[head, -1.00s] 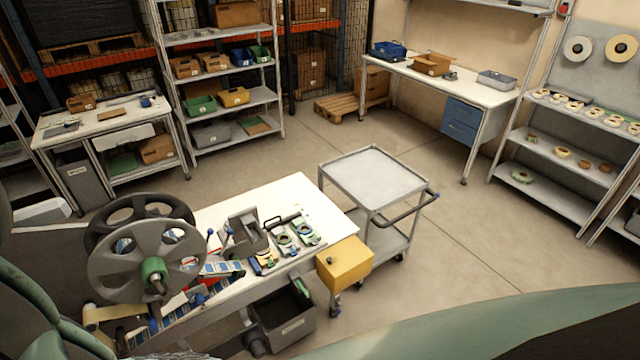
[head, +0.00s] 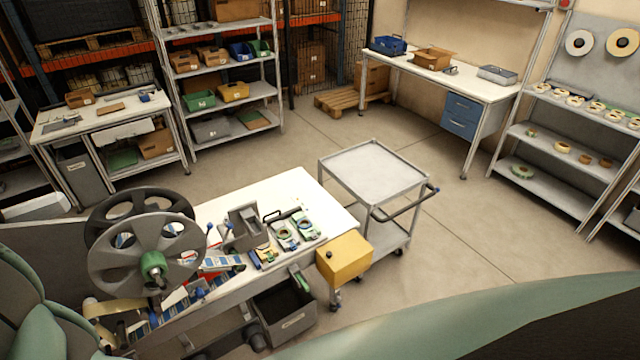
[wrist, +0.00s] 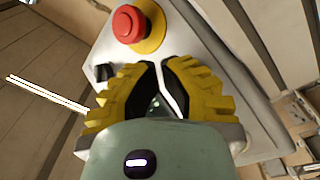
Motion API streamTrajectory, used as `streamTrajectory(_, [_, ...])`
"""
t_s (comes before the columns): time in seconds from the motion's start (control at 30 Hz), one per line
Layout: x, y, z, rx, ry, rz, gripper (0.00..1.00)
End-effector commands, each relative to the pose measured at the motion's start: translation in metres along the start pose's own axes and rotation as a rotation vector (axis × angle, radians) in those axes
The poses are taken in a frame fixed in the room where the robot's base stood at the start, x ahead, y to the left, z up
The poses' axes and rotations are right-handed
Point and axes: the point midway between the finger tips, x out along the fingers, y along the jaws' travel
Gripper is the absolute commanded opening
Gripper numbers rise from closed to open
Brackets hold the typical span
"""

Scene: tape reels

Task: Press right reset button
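A red mushroom-shaped button (wrist: 128,24) on a yellow ring stands on a pale grey panel (wrist: 190,50) in the wrist view. A small black switch (wrist: 103,72) sits on the panel to its lower left. My gripper (wrist: 159,65) has yellow ribbed fingers with dark inner pads. Its tips are together, nothing shows held, and they lie just below and right of the red button in the picture; contact cannot be told. My gripper is not seen in the head view. There, a yellow box (head: 344,262) with a dark knob is at the table's right end. No button is readably labelled reset.
The white table (head: 300,190) bears a large grey reel (head: 148,225) and several small fixtures. A grey cart (head: 372,172) stands behind the yellow box. A dark bin (head: 283,312) is below the table. Open floor lies right of the cart.

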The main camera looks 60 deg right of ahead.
Motion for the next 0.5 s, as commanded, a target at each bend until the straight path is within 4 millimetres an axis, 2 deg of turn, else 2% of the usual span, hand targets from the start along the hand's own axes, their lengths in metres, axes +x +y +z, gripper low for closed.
streamTrajectory(0.27, [0.0007, -0.0008, -0.0009, 0.000, 0.001, -0.001, 0.00])
streamTrajectory(0.3, [0.0007, -0.0008, -0.0009, 0.000, 0.001, -0.001, 0.05])
streamTrajectory(0.37, [0.0006, -0.0008, -0.0009, 0.000, 0.001, -0.001, 0.00])
streamTrajectory(0.5, [0.0006, -0.0007, -0.0008, 0.000, 0.001, -0.001, 0.00])
